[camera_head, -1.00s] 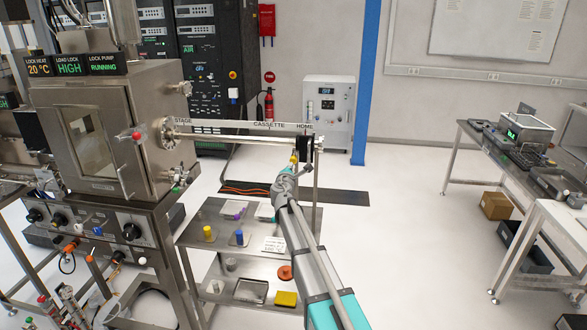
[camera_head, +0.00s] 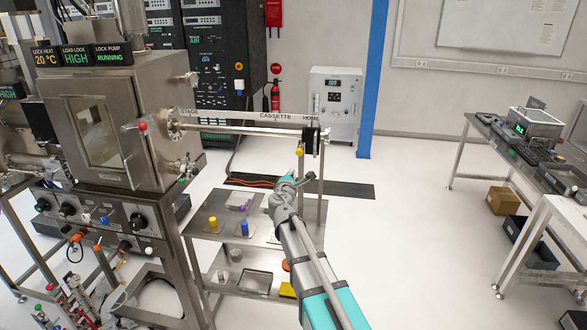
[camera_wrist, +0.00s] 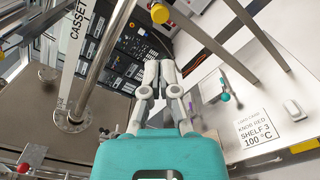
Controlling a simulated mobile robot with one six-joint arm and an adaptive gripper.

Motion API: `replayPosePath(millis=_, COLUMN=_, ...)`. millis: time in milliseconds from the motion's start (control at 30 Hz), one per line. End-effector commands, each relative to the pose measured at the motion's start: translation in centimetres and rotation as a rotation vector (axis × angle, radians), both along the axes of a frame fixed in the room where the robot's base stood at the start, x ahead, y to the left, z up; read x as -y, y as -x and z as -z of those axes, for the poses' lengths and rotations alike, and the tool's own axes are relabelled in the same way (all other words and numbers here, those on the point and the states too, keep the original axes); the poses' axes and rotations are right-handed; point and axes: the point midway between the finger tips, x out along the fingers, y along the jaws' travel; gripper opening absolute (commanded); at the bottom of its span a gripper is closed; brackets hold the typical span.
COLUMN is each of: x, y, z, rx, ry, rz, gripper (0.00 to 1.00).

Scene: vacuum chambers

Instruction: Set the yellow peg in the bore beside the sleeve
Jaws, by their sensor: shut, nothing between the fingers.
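In the head view, a short yellow cylinder (camera_head: 212,224), which looks like the yellow peg, stands upright on the upper shelf of the steel cart (camera_head: 205,252). A blue cylinder (camera_head: 245,229) stands to its right. My gripper (camera_head: 299,178) is to the right of both, apart from them, below the end of the transfer rod. In the wrist view my gripper (camera_wrist: 160,64) shows its fingers together, with nothing held. A yellow knob (camera_wrist: 160,13) lies beyond the fingertips; it also hangs by the rod end in the head view (camera_head: 299,152). I cannot make out the sleeve or the bore.
The steel chamber (camera_head: 105,125) and its horizontal rod (camera_head: 250,131) stand left of and behind my arm. A purple item (camera_head: 243,208) lies on the shelf. A printed card (camera_wrist: 258,135) lies in the wrist view. Open floor (camera_head: 420,230) is to the right.

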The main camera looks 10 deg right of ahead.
Motion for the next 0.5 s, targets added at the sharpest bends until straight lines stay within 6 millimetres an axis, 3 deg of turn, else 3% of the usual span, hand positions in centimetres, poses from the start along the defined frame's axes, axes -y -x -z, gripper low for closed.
replayPosePath(millis=200, x=-0.56, y=1.64, z=0.00, rx=0.000, ry=0.000, rz=-0.001, gripper=0.00)
replayPosePath(millis=500, x=-0.61, y=1.74, z=0.01, rx=-0.001, ry=0.000, rz=-0.001, gripper=0.00)
